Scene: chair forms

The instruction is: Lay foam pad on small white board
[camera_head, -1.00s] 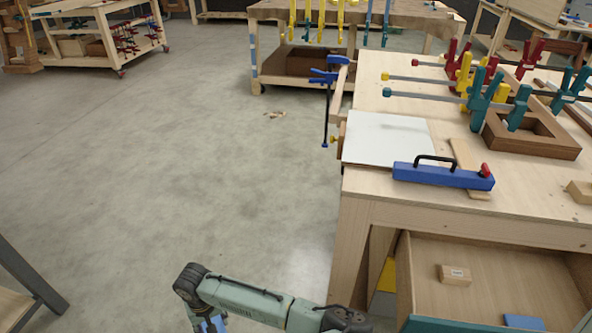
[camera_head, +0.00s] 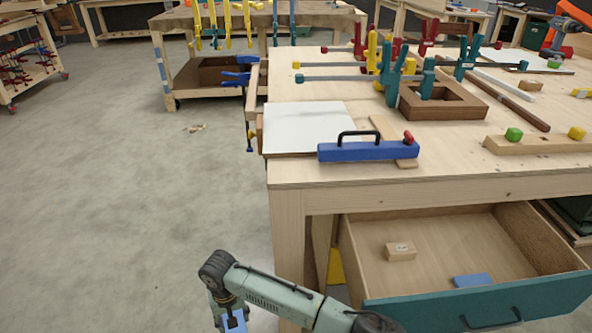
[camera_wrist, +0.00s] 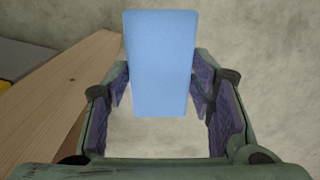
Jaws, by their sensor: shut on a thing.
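A light blue foam pad (camera_wrist: 161,62) stands out between the fingers of my gripper (camera_wrist: 160,90) in the wrist view. The gripper is shut on it. In the head view my gripper (camera_head: 230,311) hangs low at the bottom, left of the workbench and below its top, with part of the pad (camera_head: 234,322) showing. A white board (camera_head: 308,124) lies flat at the left front corner of the bench top, with nothing on its visible surface. The blue tool with a black handle (camera_head: 366,151) stands at its front right edge.
The workbench (camera_head: 440,173) has an open drawer (camera_head: 462,302) holding a wooden block (camera_head: 401,252) and a blue piece (camera_head: 473,280). Clamps and a brown frame (camera_head: 443,107) stand further back. A blue clamp (camera_head: 243,76) sits at the bench's left side.

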